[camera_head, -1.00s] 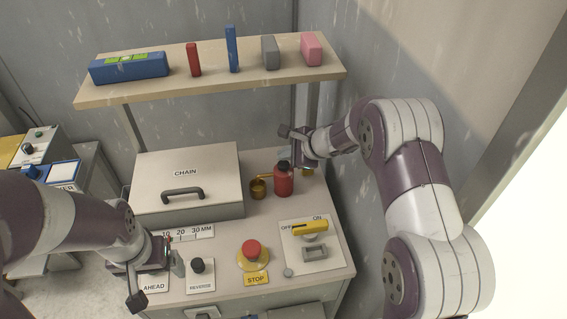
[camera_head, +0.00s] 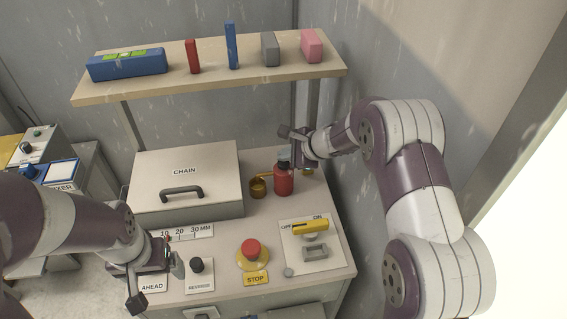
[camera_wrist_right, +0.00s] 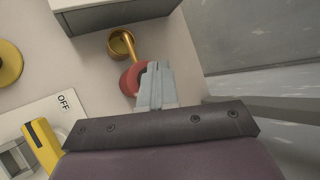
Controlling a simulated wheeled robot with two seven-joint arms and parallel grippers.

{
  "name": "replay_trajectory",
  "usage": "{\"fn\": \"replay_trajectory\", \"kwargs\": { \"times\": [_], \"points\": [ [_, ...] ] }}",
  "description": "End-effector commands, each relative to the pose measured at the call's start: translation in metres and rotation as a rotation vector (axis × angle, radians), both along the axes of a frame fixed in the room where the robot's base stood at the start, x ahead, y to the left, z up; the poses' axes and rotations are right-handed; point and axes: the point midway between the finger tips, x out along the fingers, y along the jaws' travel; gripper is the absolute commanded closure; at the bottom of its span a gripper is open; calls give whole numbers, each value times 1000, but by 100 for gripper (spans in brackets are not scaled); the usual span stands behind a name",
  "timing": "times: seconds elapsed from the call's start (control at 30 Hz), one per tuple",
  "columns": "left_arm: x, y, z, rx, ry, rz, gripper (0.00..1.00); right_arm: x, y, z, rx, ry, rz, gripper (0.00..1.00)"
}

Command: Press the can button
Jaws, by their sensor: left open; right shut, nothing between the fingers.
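The red can (camera_head: 283,182) stands upright on the bench, right of a small brass cup (camera_head: 258,188). My right gripper (camera_head: 286,160) is shut and empty, with its fingertips at the can's top. They cover the black button there, and I cannot tell whether they touch or press it. In the right wrist view the shut fingers (camera_wrist_right: 156,82) overlap the red can (camera_wrist_right: 129,80), beside the brass cup (camera_wrist_right: 121,46). My left gripper (camera_head: 172,262) is open at the front left of the bench, near the AHEAD and REVERSE plates.
The CHAIN box (camera_head: 186,170) with a black handle stands left of the can. A red STOP button (camera_head: 251,249) and a yellow ON/OFF lever (camera_head: 309,227) sit in front. A shelf (camera_head: 210,68) with several blocks is above the back. The wall is close on the right.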

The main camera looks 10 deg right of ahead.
Motion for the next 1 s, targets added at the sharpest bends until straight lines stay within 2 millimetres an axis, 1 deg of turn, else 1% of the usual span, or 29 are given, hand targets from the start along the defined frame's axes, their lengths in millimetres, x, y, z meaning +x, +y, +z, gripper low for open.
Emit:
{"fn": "replay_trajectory", "kwargs": {
  "times": [0.27, 1.0],
  "points": [
    [0, 0, -1, 0, 0, 0, 11, 0, 0, -1, 0, 0, 0, 100],
    [0, 0, -10, 0, 0, 0, 11, 0, 0, -9, 0, 0, 0, 100]
  ]
}}
